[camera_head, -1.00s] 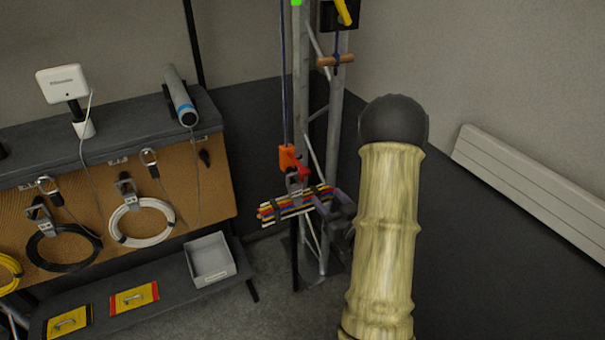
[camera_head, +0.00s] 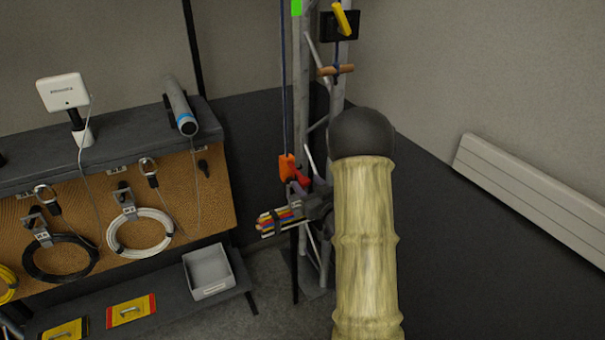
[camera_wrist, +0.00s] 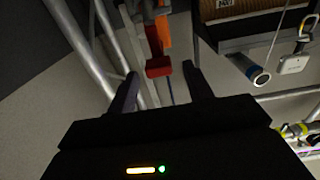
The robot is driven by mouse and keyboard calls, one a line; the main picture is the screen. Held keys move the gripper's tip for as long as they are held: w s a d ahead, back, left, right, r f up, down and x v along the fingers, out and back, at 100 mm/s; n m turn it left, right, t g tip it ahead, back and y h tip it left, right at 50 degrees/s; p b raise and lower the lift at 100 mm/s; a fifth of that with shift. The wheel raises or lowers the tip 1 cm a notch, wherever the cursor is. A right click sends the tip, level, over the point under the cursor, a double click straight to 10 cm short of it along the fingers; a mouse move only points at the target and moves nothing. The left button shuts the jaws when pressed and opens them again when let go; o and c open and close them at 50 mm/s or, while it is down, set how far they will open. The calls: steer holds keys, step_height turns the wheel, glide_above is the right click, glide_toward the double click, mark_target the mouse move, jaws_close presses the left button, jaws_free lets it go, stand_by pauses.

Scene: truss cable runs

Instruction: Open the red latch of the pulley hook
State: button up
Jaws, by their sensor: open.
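The pulley hook (camera_head: 287,168) has an orange body and hangs on a blue rope beside the metal truss. Its red latch (camera_head: 302,182) juts from its lower right side. My gripper (camera_head: 298,192) is at the latch, partly hidden by my own arm. In the wrist view, the open fingers (camera_wrist: 160,86) stand on either side of the red latch (camera_wrist: 158,66), with a gap visible on both sides. The orange body (camera_wrist: 164,32) shows beyond it. I cannot tell how deep the latch lies between the fingers. A bundle of coloured cables (camera_head: 275,219) hangs just below the hook.
The truss (camera_head: 337,105) rises close behind the hook, with a wooden-handled bar (camera_head: 335,70) higher up. A bench with a pegboard (camera_head: 190,190) of coiled cables stands at left. A grey bin (camera_head: 208,272) sits on its lower shelf. Floor right of my arm looks clear.

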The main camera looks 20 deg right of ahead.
mark_target(302, 177)
steer(key=w, duration=0.4)
steer(key=shift+w+a+p, duration=0.1)
steer(key=shift+w+p, duration=0.2)
steer(key=shift+p, duration=0.1)
jaws_close()
